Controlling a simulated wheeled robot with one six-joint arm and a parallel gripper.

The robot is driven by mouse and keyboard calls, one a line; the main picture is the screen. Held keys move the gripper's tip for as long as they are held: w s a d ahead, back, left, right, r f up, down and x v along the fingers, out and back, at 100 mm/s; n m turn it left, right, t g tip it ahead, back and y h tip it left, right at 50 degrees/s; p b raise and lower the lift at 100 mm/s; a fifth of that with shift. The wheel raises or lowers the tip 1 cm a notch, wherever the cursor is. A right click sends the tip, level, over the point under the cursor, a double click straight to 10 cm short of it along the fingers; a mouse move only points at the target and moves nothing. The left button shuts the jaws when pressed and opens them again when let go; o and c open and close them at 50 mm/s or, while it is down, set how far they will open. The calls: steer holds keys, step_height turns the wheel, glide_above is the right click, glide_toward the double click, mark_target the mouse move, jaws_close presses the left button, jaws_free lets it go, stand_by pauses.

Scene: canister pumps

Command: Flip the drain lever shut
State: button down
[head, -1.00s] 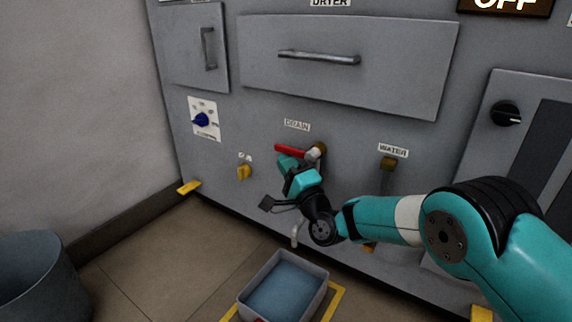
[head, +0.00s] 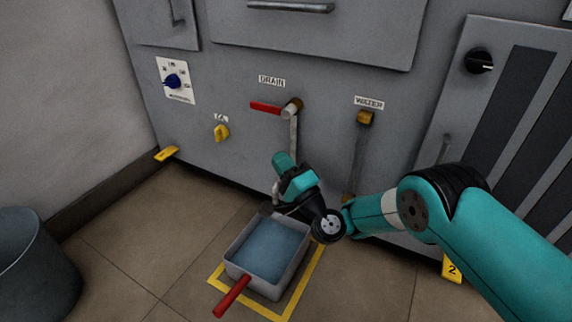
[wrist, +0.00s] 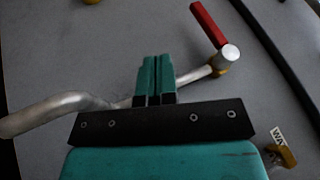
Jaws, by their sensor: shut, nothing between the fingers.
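The red drain lever (head: 266,108) sticks out level to the left from its valve (head: 292,106), below the DRAIN label (head: 272,81). In the wrist view the red lever (wrist: 208,25) runs up and left from the round valve end (wrist: 229,54), beyond my fingertips and to their right. The metal drain pipe (head: 293,135) runs down from the valve; in the wrist view the pipe (wrist: 50,112) passes behind my fingers. My gripper (head: 282,160) is shut and empty, below the lever and apart from it. In the wrist view my gripper's teal fingertips (wrist: 154,62) are together.
A grey pan (head: 237,259) of bluish liquid with a red handle (head: 232,297) stands on the floor under the spout, within a yellow outline. The WATER valve (head: 365,117) is to the right, a yellow knob (head: 221,133) and blue dial (head: 173,81) to the left.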

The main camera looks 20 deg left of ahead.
steer(key=shift+r+p, duration=0.45)
steer(key=shift+p, duration=0.4)
steer(key=shift+s+d+f+p, duration=0.6)
steer(key=shift+d+f+p, duration=0.25)
steer(key=shift+p, duration=3.5)
